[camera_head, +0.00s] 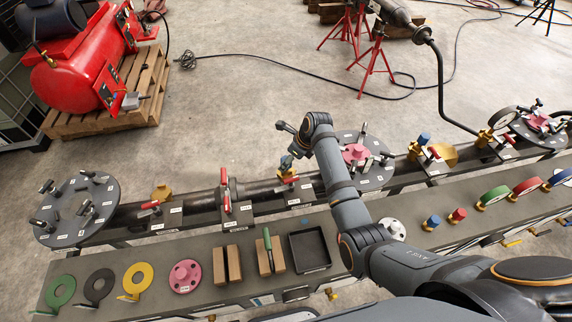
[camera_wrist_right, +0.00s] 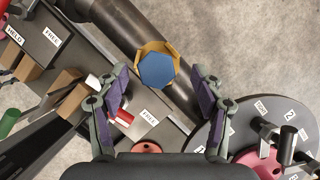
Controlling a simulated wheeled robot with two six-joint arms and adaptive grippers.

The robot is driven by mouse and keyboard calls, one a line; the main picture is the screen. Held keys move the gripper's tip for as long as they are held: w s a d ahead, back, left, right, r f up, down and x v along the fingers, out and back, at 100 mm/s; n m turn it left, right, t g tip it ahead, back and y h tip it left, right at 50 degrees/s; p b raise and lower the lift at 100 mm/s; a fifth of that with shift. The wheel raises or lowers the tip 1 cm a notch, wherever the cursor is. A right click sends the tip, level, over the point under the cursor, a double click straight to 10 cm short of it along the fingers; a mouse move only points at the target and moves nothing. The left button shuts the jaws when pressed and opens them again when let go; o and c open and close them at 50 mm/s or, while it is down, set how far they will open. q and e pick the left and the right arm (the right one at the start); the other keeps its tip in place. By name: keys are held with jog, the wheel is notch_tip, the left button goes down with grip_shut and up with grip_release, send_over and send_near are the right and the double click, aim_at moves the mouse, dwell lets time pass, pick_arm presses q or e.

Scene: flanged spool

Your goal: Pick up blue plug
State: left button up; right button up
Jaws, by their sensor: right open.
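A blue hexagonal plug (camera_wrist_right: 158,70) sits in a brass fitting (camera_wrist_right: 150,47) on the dark pipe in the right wrist view. In the head view the blue plug (camera_head: 286,162) shows on top of the pipe near the middle. My right gripper (camera_wrist_right: 158,93) is open, with one finger on each side of the plug in the picture and a gap on both sides. I cannot tell how far above the plug the fingertips are. My left gripper is not in view.
Red-handled valves (camera_head: 226,203) and a round flange with a pink disc (camera_head: 356,154) stand close by on the pipe. Another blue plug (camera_head: 432,222) and a red plug (camera_head: 457,215) stand on the bench. A black tray (camera_head: 310,249) lies in front.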

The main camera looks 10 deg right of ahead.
jog(key=x, duration=0.3)
jog(key=shift+s+a+f, duration=0.15)
jog(key=shift+s, duration=0.15)
jog(key=shift+w+f, duration=0.3)
jog(key=shift+s+r, duration=0.1)
jog(key=shift+s, duration=0.05)
jog(key=c, duration=0.5)
grip_shut()
